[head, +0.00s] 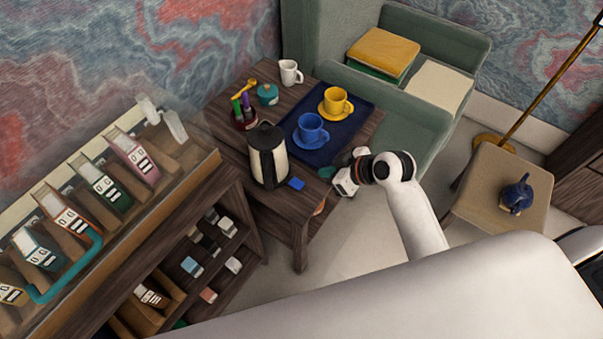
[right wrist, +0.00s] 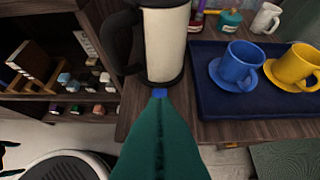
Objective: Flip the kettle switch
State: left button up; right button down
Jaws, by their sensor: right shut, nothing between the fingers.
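The kettle (head: 271,163) is cream and black and stands upright near the front edge of the dark wooden table. Its small blue switch (head: 296,183) sticks out low on the side facing my right gripper. In the right wrist view the kettle (right wrist: 166,45) is straight ahead, with the blue switch (right wrist: 159,93) at its base. My right gripper (head: 326,173) is shut and empty, to the right of the switch. Its green fingers (right wrist: 159,104) point at the switch and partly overlap it in the right wrist view; I cannot tell whether they touch. My left gripper is not in view.
A navy tray (head: 357,122) with a blue cup (head: 311,128) and a yellow cup (head: 335,101) lies beside the kettle. A pen holder (head: 243,118), a teal pot (head: 267,94) and a white mug (head: 290,72) stand behind. A wooden shelf unit (head: 215,185) is on the left.

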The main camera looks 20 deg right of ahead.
send_near(295, 182)
jog(key=w+a, duration=0.2)
jog(key=w, duration=0.1)
jog(key=f, duration=0.3)
jog(key=shift+a+b, duration=0.3)
jog(key=shift+b, duration=0.05)
jog(key=shift+f, duration=0.55)
